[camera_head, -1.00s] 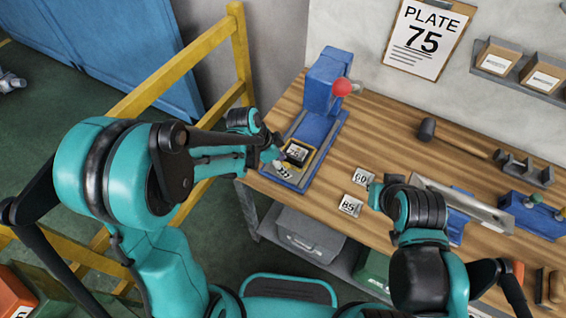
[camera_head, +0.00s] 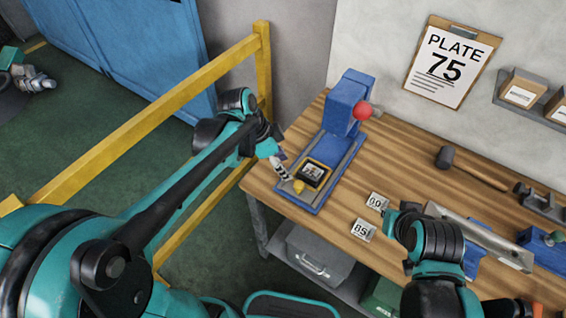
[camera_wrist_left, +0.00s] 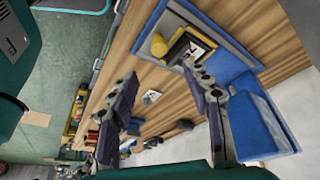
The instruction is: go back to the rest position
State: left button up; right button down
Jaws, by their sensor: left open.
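My left gripper (camera_head: 281,168) is open and empty, just left of the blue press (camera_head: 347,103) at the bench's left end. In the left wrist view, its two dark fingers (camera_wrist_left: 160,88) stand wide apart with nothing between them. A dark plate (camera_head: 313,173) sits in a yellow-edged holder on the press base; its number is too small to read surely. A yellow knob (camera_head: 298,187) is beside it. My right arm hangs over the bench near the tags, and its gripper (camera_head: 388,216) is mostly hidden by its own wrist.
Tags 60 (camera_head: 377,201) and 85 (camera_head: 363,229) lie on the wooden bench (camera_head: 400,170). A mallet (camera_head: 445,158) lies behind them. A yellow rail (camera_head: 150,115) runs left of the bench, close to my left arm. A clipboard (camera_head: 449,62) reads PLATE 75.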

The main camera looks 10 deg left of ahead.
dwell(0.5)
pick_arm(q)
jog(key=s+a+n+t+y+b, duration=0.2)
jog(key=s+a+n+t+y, duration=0.2)
jog(key=s+a+n, duration=0.3)
jog(key=s+n+t, duration=0.1)
jog(key=s+n, duration=0.3)
jog(key=n, duration=0.2)
jog(key=shift+a+f+n+t+b, duration=0.3)
jog(key=shift+a+b, duration=0.05)
dwell(1.5)
